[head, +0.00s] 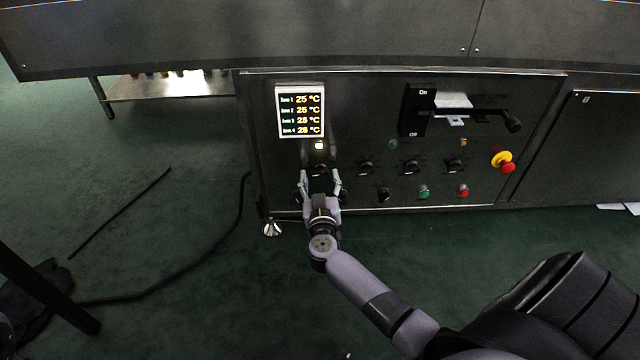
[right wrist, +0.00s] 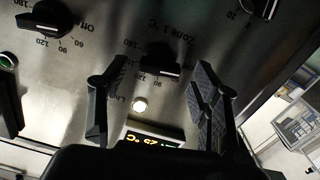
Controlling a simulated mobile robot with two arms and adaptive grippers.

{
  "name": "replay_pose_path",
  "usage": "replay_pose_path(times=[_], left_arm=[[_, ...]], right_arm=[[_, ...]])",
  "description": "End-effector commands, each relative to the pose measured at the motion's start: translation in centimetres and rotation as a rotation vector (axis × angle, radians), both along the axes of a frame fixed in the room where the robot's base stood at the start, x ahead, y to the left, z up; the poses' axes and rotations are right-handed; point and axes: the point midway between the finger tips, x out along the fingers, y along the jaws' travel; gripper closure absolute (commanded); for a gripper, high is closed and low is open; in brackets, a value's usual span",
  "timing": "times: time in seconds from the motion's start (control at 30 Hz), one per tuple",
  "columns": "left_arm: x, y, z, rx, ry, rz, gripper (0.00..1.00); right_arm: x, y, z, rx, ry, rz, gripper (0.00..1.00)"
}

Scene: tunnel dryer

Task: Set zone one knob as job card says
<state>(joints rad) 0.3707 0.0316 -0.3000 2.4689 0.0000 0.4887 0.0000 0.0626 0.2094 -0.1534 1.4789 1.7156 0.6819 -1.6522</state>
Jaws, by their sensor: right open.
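The zone one knob (head: 319,170) is a black rotary knob below the display on the dark control panel (head: 345,105). In the right wrist view the knob (right wrist: 160,62) sits beside upside-down "Zone 1 °C" lettering; its exact setting cannot be read. My right gripper (head: 320,180) is open, with one finger on each side of the knob. In the right wrist view its fingers (right wrist: 160,80) show gaps to the knob on both sides. The display (head: 301,112) reads 25 °C for every zone. No readable job card shows. My left gripper is not in view.
More black knobs (head: 366,167) stand to the right in the same row. A red emergency button (head: 507,167) is at the panel's right, below a main switch with a long handle (head: 470,113). A lit white lamp (head: 319,146) is just above the knob. Black cables (head: 190,268) lie on the floor.

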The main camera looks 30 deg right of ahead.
Motion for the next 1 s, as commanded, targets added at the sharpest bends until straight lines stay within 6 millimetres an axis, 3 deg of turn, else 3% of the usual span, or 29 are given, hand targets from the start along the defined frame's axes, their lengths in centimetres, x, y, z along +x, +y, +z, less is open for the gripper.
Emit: replay_pose_path(times=[0.4, 1.0], left_arm=[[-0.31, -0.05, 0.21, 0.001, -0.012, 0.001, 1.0], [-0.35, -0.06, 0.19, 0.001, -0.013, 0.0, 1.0]], right_arm=[[0.66, -0.44, 0.1, -0.001, -0.001, -0.001, 0.44], [0.63, -0.41, 0.07, -0.001, -0.001, 0.0, 0.84]])
